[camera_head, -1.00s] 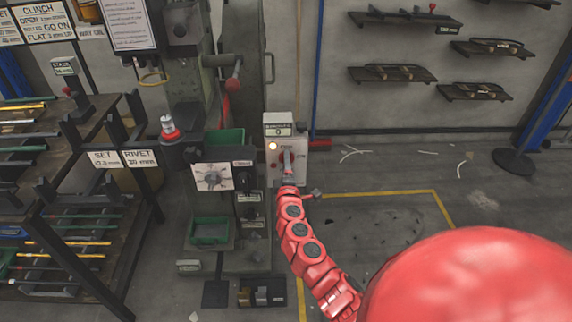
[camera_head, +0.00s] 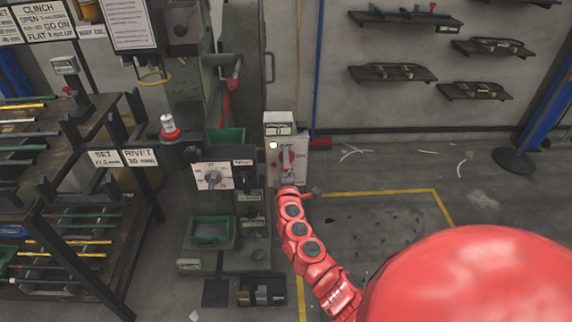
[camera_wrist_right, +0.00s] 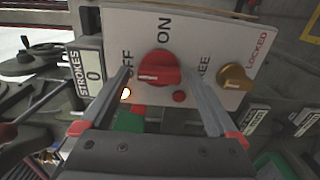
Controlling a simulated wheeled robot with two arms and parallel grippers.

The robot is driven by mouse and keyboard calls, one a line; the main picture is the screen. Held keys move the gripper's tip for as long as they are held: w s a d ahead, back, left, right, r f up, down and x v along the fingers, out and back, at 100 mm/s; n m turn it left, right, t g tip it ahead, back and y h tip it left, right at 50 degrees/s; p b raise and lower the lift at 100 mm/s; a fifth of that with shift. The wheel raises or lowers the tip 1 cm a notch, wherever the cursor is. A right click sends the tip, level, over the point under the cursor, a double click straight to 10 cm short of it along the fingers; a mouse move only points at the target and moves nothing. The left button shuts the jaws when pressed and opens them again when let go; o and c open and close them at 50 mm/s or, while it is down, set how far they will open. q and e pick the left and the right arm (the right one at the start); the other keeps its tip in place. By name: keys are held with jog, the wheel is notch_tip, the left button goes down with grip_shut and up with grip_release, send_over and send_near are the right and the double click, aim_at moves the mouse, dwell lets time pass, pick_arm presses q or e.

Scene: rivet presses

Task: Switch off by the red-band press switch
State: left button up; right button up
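The switch panel (camera_wrist_right: 188,30) fills the right wrist view, marked OFF, ON, FREE and LOCKED. Its red knob (camera_wrist_right: 158,70) lies crosswise, with its white mark at the left end, on the OFF side. My right gripper (camera_wrist_right: 160,80) is open, one finger on each side of the knob, with apparent gaps. In the head view the panel (camera_head: 300,172) is on the switch box beside the press (camera_head: 240,190). My right gripper (camera_head: 287,178) is at the red knob (camera_head: 287,158). A lamp (camera_head: 273,145) on the panel is lit. My left gripper is out of view.
A counter (camera_wrist_right: 92,74) reads 0. A rack of rods (camera_head: 70,215) stands at left. Floor to the right is mostly clear, with a yellow line (camera_head: 380,191).

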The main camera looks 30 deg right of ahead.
jog(key=v, duration=1.7)
jog(key=shift+s, duration=0.25)
